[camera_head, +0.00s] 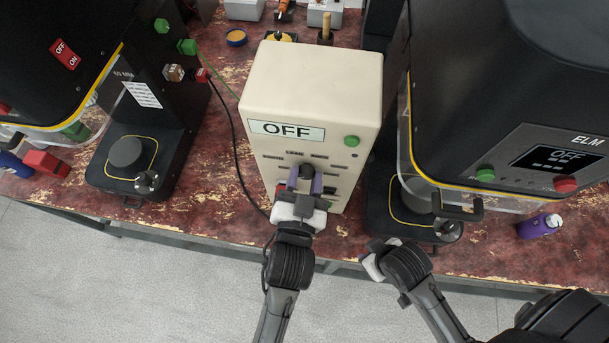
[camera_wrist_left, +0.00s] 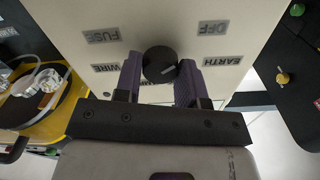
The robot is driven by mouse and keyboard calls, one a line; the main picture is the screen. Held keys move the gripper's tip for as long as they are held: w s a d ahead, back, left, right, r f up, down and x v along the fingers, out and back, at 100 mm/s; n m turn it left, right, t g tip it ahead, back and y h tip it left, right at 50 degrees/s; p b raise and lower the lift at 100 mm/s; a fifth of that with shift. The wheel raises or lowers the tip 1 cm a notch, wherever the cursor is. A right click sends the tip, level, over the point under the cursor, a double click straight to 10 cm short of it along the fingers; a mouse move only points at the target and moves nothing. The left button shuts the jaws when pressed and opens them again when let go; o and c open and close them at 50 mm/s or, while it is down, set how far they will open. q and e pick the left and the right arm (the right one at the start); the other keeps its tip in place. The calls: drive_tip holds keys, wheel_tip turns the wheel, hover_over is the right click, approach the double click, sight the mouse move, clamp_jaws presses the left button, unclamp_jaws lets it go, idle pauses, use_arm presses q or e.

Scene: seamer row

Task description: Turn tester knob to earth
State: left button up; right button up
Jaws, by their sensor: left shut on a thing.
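The tester is a cream box (camera_head: 312,85) on the bench, with a display reading OFF and a green button on its front. Its knob (camera_head: 306,172) is black and round, low on the front panel. My left gripper (camera_head: 304,183) is shut on the knob, one purple finger on each side. The left wrist view shows the knob (camera_wrist_left: 160,63) between the fingers, with a small pale mark on its face. Around it are upside-down labels FUSE, OFF, WIRE and EARTH (camera_wrist_left: 222,60). My right gripper (camera_head: 376,260) is at the bench's front edge; its jaws are unclear.
A black machine (camera_head: 150,110) stands left of the tester and another (camera_head: 500,90), marked ELM with an OFF screen, stands right. A purple bottle (camera_head: 540,225) is at the far right. A dark cable runs along the tester's left side. Small tools lie behind.

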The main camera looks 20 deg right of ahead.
use_arm(q)
drive_tip(key=shift+c, duration=0.6)
drive_tip(key=shift+r+m+p, duration=0.15)
drive_tip(key=shift+m+p, duration=0.15)
drive_tip(key=shift+p, duration=0.2)
drive_tip(key=m+p, duration=0.4)
drive_tip(key=p, duration=0.2)
drive_tip(key=shift+r+p, duration=0.1)
drive_tip(key=shift+p, duration=0.2)
drive_tip(key=m+p, duration=0.2)
drive_tip(key=m, duration=0.1)
drive_tip(key=shift+f+m+p, duration=0.25)
drive_tip(key=shift+m+p, duration=0.6)
drive_tip(key=shift+m, duration=0.45)
drive_tip(key=o, duration=0.9)
drive_tip(key=shift+o, duration=0.2)
